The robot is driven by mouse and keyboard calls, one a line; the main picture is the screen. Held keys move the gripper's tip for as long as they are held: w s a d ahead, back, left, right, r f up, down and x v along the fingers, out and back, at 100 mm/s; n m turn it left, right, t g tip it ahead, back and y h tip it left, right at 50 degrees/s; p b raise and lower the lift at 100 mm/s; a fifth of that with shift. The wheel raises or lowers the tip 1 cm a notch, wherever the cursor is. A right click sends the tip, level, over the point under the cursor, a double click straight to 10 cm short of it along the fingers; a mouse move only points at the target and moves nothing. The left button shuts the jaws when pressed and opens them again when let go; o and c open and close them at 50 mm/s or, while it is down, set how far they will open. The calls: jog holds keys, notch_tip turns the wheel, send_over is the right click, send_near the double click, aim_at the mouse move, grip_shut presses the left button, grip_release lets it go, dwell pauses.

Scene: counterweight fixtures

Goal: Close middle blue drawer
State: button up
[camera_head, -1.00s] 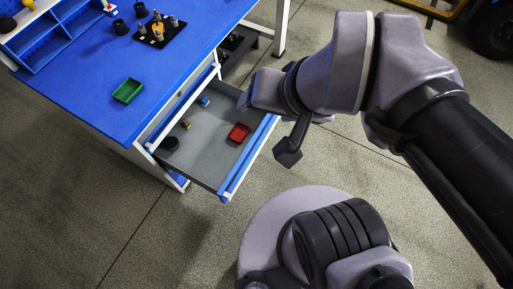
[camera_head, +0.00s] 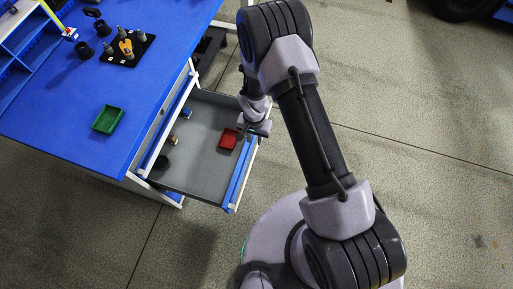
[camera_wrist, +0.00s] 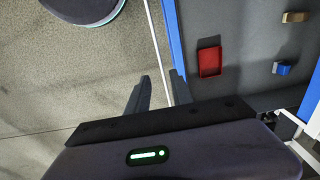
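The drawer (camera_head: 200,180) is pulled out from under the blue-topped workbench (camera_head: 70,130). It has a grey inside and a blue and white front, also seen in the wrist view (camera_wrist: 176,45). My gripper (camera_head: 257,128) is above the far end of the drawer's front, beside the red tray. In the wrist view my two fingers (camera_wrist: 160,78) are apart with nothing held between them. The drawer front's edge runs close to the fingertips; I cannot tell whether they touch it.
Inside the drawer lie a red tray (camera_head: 228,139), a small blue piece (camera_head: 187,113), a brass piece (camera_head: 172,140) and a black round part (camera_head: 161,163). A green tray (camera_head: 108,119) and a black tool plate (camera_head: 127,48) are on the benchtop.

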aim_at(255, 152)
notch_tip(255, 152, down, 12)
jog(key=b, duration=0.3)
jog(key=shift+f+b, duration=0.2)
jog(key=shift+b, duration=0.15)
grip_shut()
dwell(0.9)
